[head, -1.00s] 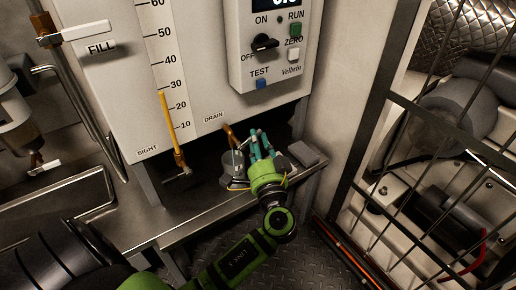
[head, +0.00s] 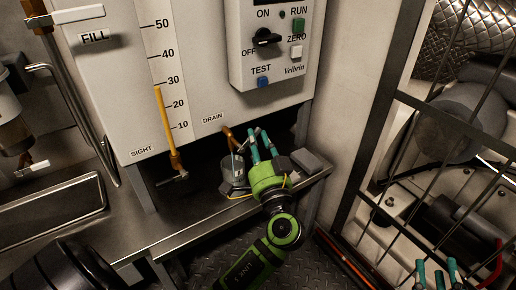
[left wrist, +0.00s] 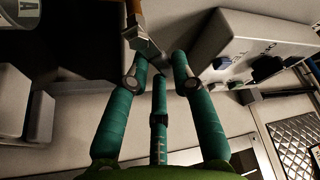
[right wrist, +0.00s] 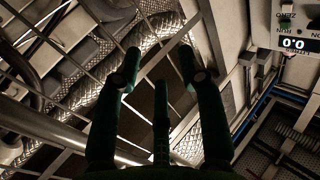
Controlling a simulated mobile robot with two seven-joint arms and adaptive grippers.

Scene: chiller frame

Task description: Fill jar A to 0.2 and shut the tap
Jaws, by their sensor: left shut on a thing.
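Jar A (head: 232,172) is a small grey vessel standing on the bench below the drain tap (head: 228,135). Its side with the letter A shows at the top left of the left wrist view (left wrist: 28,22). The tap has a brown pipe and a metal lever (left wrist: 148,50). My left gripper (head: 258,138), with teal fingers, is shut on the tap lever, beside the jar. The fingers partly hide the lever in the head view. The liquid level inside the jar cannot be made out. My right gripper (head: 436,268) is open and empty at the lower right, by the cage (head: 440,120).
A control box (head: 270,45) with knob and buttons hangs above the tap; its display (right wrist: 293,44) reads 0.0 in the right wrist view. A grey block (head: 312,162) sits right of my left gripper.

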